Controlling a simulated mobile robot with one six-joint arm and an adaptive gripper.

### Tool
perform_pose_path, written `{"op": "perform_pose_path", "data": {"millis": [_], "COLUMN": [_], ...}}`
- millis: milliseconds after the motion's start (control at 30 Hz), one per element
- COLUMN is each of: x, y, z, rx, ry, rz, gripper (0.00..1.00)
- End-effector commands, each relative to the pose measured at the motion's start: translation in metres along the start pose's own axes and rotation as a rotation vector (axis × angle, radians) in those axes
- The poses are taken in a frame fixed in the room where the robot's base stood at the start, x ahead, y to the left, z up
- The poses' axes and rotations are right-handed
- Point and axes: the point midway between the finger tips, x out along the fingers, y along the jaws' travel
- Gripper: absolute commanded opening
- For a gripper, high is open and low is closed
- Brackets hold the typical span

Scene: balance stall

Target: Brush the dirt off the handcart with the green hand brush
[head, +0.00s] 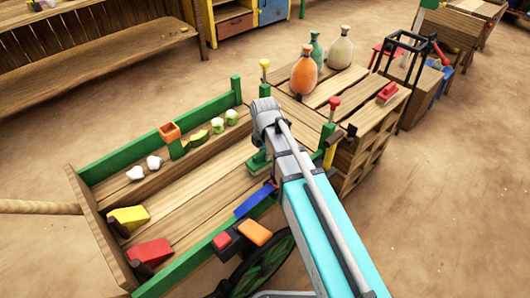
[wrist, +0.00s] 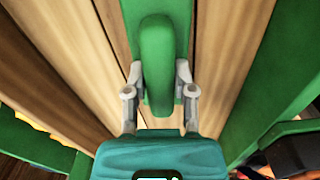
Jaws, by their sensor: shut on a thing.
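The handcart (head: 195,205) is a wooden cart with green side rails and a plank bed. The green hand brush (head: 258,161) is over the bed near the cart's right end, partly hidden behind my arm. In the wrist view the brush (wrist: 157,60) has a raised green handle running away from me. My gripper (wrist: 160,82) is shut on this handle, one finger on each side. The bed planks lie beneath it; I cannot tell whether the brush touches them. I cannot make out clear dirt on the visible planks.
White lumps (head: 144,166), green pieces and an orange pot (head: 170,131) line the cart's far side. Yellow (head: 129,216) and red (head: 150,252) blocks are at its left end. A blue block (head: 255,200) is at the near rail. Bottles (head: 304,75) stand on the counter at right.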

Motion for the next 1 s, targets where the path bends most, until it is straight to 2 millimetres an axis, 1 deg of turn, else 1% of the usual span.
{"op": "perform_pose_path", "data": {"millis": [600, 767, 1000], "x": [-0.001, -0.002, -0.002], "y": [-0.004, -0.004, -0.004], "z": [-0.033, -0.037, -0.037], "rx": [-0.002, -0.002, -0.001], "ry": [0.005, 0.004, 0.003], "rz": [-0.001, -0.001, -0.001], "gripper": [0.00, 0.00, 0.00]}}
